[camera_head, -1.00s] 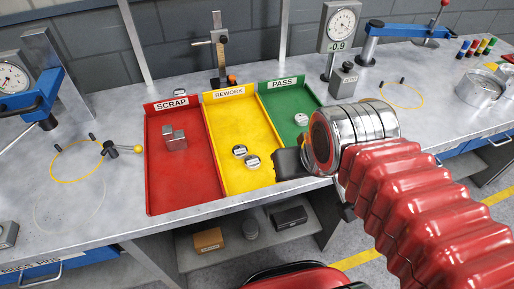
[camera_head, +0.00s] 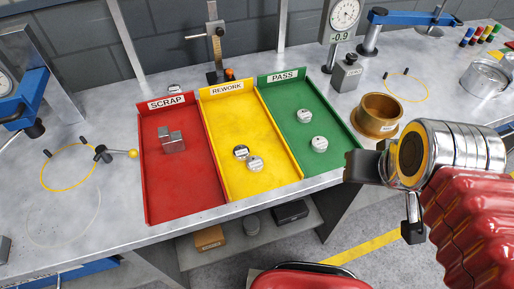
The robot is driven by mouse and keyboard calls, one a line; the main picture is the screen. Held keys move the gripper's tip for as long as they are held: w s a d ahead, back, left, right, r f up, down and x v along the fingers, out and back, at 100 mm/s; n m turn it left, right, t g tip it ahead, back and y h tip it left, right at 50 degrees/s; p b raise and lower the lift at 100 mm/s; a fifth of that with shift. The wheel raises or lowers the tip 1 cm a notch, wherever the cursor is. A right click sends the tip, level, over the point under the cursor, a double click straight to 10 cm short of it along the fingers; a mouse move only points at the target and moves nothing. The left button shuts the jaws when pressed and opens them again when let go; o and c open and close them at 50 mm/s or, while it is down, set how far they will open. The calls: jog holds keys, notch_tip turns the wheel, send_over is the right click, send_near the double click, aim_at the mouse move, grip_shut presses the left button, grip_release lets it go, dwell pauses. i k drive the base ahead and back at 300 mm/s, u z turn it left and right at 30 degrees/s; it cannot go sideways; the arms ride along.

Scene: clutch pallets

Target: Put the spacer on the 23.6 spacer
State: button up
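Several small round spacers with printed labels are in view; the labels are too small to read, so I cannot tell which is the 23.6 one. Two lie close together in the yellow REWORK tray (camera_head: 228,119): a darker-edged spacer (camera_head: 241,152) and a paler spacer (camera_head: 255,164). Two lie apart in the green PASS tray (camera_head: 290,95): a far spacer (camera_head: 304,115) and a near spacer (camera_head: 319,144). Another small disc (camera_head: 175,89) sits behind the red tray. My gripper (camera_head: 362,166) is right of the green tray's near corner, seen from the side; its finger gap is hidden.
The red SCRAP tray (camera_head: 170,190) holds grey metal blocks (camera_head: 171,140). A brass ring-shaped cup (camera_head: 377,116) stands just behind my gripper. A gauge stand (camera_head: 341,30), a grey block (camera_head: 346,72) and a height gauge (camera_head: 214,45) stand at the back.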

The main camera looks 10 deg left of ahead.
aim_at(173, 88)
jog(key=z, duration=0.15)
jog(key=k, duration=0.9)
jog(key=u, duration=1.6)
jog(key=i, duration=1)
jog(key=u, duration=0.05)
